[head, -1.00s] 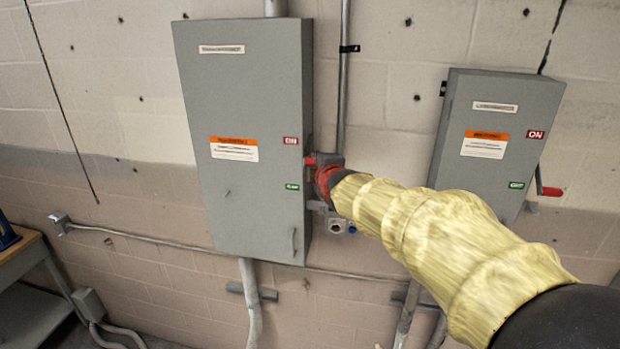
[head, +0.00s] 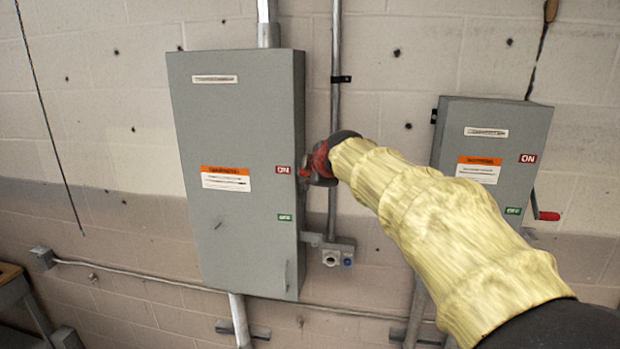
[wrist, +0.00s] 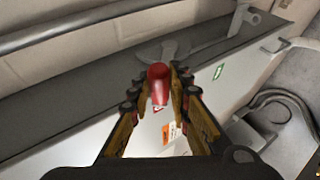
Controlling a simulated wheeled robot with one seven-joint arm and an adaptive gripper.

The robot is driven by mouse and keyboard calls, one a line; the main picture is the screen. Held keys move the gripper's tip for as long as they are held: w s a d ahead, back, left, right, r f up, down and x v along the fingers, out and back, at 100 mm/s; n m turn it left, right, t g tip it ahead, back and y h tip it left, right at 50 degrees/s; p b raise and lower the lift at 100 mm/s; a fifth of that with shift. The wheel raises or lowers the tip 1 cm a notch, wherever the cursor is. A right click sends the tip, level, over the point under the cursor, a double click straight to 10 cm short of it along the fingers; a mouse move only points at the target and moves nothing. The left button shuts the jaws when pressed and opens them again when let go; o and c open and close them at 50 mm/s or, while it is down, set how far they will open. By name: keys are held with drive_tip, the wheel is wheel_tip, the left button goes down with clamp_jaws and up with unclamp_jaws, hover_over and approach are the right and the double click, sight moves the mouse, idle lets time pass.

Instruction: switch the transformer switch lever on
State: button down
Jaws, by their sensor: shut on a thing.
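The larger grey switch box (head: 240,130) hangs on the wall at the left, with a red ON label (head: 283,170) above a green OFF label (head: 285,217) by its right edge. My gripper (head: 318,165) is at the box's right side, level with the ON label. In the wrist view, the lever's red handle (wrist: 158,85) sits between the two yellow-and-black fingers of my gripper (wrist: 160,90), which are shut on it. The lever's arm is mostly hidden by my gripper in the head view.
A smaller grey switch box (head: 490,150) hangs at the right, its own red-handled lever (head: 548,216) low on its right side. A vertical conduit (head: 335,90) runs just behind my gripper. A small fitting (head: 332,255) sticks out below it.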

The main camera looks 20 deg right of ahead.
drive_tip(key=shift+d+r, duration=0.1)
drive_tip(key=shift+r, duration=0.35)
drive_tip(key=c, duration=2.1)
unclamp_jaws()
drive_tip(key=o, duration=0.4)
drive_tip(key=shift+w+f, duration=0.1)
drive_tip(key=shift+c, duration=0.2)
drive_tip(key=shift+f, duration=0.1)
drive_tip(key=v, duration=1.2)
